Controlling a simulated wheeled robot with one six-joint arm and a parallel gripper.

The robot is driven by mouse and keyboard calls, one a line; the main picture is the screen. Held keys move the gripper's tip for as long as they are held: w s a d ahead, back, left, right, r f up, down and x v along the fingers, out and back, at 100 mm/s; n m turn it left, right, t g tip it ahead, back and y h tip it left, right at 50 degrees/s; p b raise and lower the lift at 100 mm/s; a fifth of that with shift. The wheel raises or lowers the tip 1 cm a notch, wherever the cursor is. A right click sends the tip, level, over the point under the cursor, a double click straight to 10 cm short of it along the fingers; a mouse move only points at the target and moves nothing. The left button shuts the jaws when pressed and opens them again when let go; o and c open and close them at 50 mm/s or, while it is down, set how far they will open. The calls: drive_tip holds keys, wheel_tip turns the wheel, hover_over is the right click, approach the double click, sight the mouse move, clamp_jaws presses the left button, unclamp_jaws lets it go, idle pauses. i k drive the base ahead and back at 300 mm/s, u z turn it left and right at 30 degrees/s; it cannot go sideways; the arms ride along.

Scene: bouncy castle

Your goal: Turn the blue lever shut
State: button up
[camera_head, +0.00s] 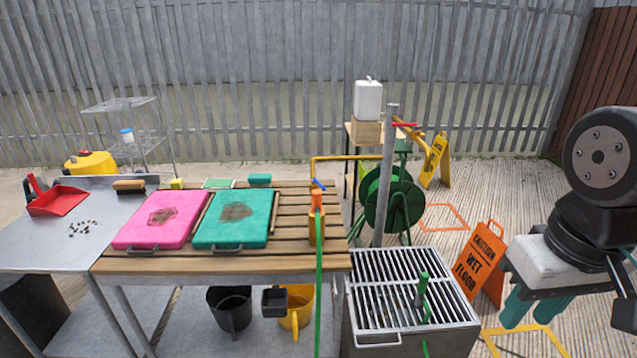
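The small blue lever (318,186) sits on the end of a yellow pipe (335,158) near the back right of the slatted wooden table. It slants down to the right. An orange fitting (318,202) and a green hose (319,290) hang below it. At this size I cannot tell how the lever lies against the pipe's flow line. My gripper (535,308) is at the lower right, far from the lever, with its two teal fingers pointing down. The fingers are apart, with nothing visible between them.
Pink (160,219) and green (234,219) padded mats lie on the table.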

sight(319, 184)
drive_tip(key=z, duration=0.3)
drive_tip(key=i, duration=1.35)
drive_tip(key=u, duration=0.35)
